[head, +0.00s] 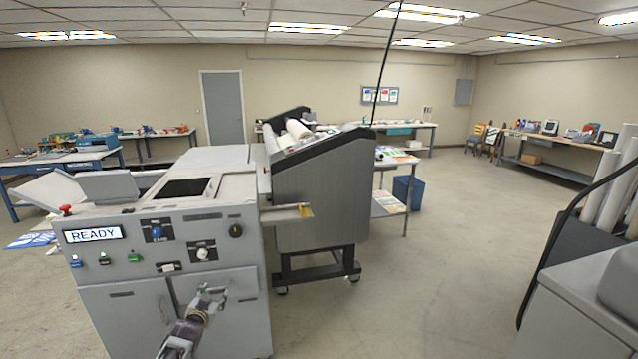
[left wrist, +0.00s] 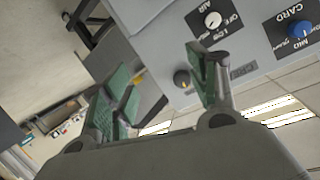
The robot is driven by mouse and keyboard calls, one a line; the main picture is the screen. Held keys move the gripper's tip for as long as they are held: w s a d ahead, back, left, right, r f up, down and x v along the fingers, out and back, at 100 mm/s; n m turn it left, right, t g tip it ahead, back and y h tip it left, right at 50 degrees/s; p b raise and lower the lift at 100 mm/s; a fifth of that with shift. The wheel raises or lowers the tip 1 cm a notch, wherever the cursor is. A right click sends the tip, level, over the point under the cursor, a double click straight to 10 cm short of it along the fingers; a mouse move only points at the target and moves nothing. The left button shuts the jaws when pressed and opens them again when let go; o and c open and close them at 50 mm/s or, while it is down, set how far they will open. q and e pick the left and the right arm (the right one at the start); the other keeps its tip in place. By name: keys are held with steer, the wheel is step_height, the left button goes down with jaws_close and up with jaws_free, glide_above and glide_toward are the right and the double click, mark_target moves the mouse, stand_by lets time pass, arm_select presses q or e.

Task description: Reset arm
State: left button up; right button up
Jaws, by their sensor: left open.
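My left gripper (head: 212,297) is in front of the grey control panel of the laminator (head: 218,315), near its lower right part. In the left wrist view its green-padded fingers (left wrist: 165,90) stand apart with nothing between them. A white knob (head: 203,254) and a blue knob (head: 157,232) sit on the panel above the gripper. They also show in the left wrist view as the AIR knob (left wrist: 212,20) and the CARD knob (left wrist: 299,29). My right gripper is in neither view.
A dark-sided roll unit on casters (head: 322,195) stands right of the laminator. A red button (head: 66,210) sits at the panel's top left corner. A blue bin (head: 407,192) stands by a small table. Another grey machine (head: 585,305) is at the lower right. The floor between is clear.

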arm_select(q)
steer(key=s+d+f+g, duration=0.3)
steer(key=s+f+g, duration=0.1)
steer(key=s+f, duration=1.25)
steer(key=s+d+f+g, duration=0.25)
steer(key=s+f, duration=1.05)
steer(key=f, duration=0.7)
steer(key=s+d+f+g, duration=0.2)
steer(key=s+f, duration=0.3)
steer(key=s, duration=0.9)
steer(key=s+d+f+g, duration=0.1)
steer(key=s+f+g, duration=0.2)
steer(key=s, duration=1.1)
steer(key=s+d+f+g+h, duration=0.1)
steer(key=s+f, duration=0.6)
steer(key=s, duration=0.7)
steer(key=shift+d+f+g, duration=0.3)
steer(key=shift+d+g, duration=0.35)
steer(key=shift+d, duration=0.15)
